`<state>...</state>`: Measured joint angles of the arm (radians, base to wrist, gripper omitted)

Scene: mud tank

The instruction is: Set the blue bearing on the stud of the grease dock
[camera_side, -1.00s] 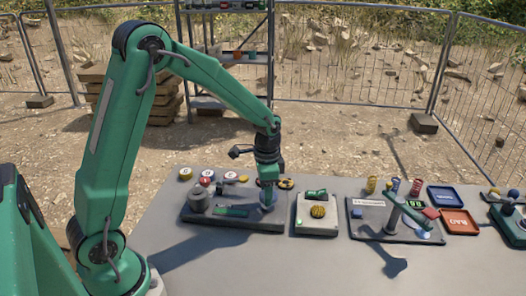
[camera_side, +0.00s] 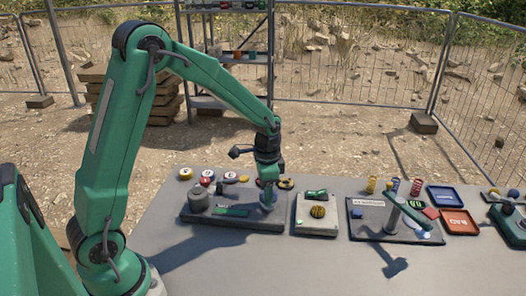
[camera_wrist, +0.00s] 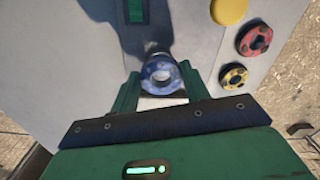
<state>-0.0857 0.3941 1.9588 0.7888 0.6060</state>
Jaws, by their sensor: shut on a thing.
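My gripper (camera_wrist: 157,88) is shut on the blue bearing (camera_wrist: 161,75), a ring with small dots around its rim and a pale grey centre. In the side view my gripper (camera_side: 267,201) points down at the right part of a dark plate (camera_side: 238,222), which appears to be the grease dock. A grey pot (camera_side: 198,199) and a green strip (camera_side: 232,211) are on this plate. The bearing is low, close over the plate. The stud is not clearly visible, and I cannot tell whether the bearing is around it.
A red bearing (camera_wrist: 255,40), a yellow bearing (camera_wrist: 233,75) and a yellow disc (camera_wrist: 230,10) lie to the right in the wrist view. A pale box (camera_side: 315,226) stands right of the dock. Farther right are a second plate (camera_side: 375,233), a blue tray (camera_side: 445,197) and an orange tray (camera_side: 459,222).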

